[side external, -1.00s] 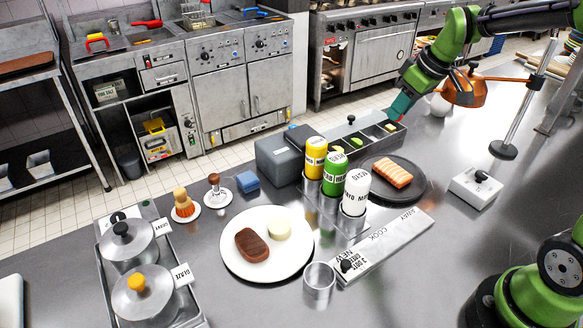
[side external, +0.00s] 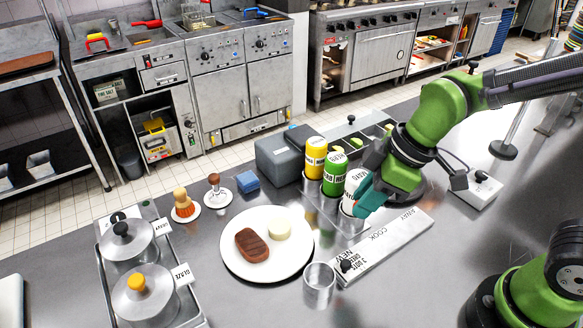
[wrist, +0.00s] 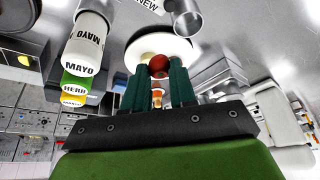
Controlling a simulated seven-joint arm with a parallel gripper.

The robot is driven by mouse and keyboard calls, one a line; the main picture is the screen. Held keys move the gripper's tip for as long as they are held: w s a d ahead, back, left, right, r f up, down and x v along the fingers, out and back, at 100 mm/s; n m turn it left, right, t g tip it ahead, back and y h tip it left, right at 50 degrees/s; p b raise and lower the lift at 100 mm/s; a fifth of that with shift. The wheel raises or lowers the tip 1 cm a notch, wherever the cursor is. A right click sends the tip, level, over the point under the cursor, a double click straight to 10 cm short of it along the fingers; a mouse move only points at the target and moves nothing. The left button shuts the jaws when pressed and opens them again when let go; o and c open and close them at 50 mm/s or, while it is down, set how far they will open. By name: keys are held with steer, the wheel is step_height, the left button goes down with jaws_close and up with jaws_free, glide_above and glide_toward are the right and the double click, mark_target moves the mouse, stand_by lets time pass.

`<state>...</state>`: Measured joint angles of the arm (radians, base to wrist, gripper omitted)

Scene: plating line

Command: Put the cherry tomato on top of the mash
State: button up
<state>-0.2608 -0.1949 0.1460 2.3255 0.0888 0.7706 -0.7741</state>
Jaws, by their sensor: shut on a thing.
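The cherry tomato (wrist: 158,66) is a small red ball between the teal fingertips of my gripper (wrist: 158,75) in the wrist view. My gripper is shut on it. In the side view my gripper (side external: 361,208) is in front of the mayo bottle, right of the plate, and the tomato cannot be made out there. The mash (side external: 279,230) is a pale round mound on the white plate (side external: 238,268), beside a brown piece of meat (side external: 252,244). The plate (wrist: 180,45) also shows beyond the tomato in the wrist view; the mash cannot be made out there.
Yellow (side external: 315,160), green (side external: 335,172) and white mayo (side external: 353,182) bottles stand in a rack close to my gripper. A metal cup (side external: 319,285) stands right of the plate, near a labelled strip (side external: 395,240). Two lidded pots (side external: 128,240) are at left.

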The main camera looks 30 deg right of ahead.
step_height(320, 180, down, 7)
steer(key=w+a, duration=0.2)
steer(key=w, duration=0.2)
steer(key=w+a, duration=0.3)
steer(key=w, duration=0.2)
steer(key=w+a+f, duration=0.1)
steer(key=w+a, duration=0.1)
steer(key=w, duration=0.3)
steer(key=shift+a+f, duration=0.1)
steer(key=shift+a, duration=0.25)
steer(key=shift+f, duration=1.75)
steer(key=shift+f, duration=0.1)
steer(key=o, duration=0.8)
steer(key=shift+c, duration=0.2)
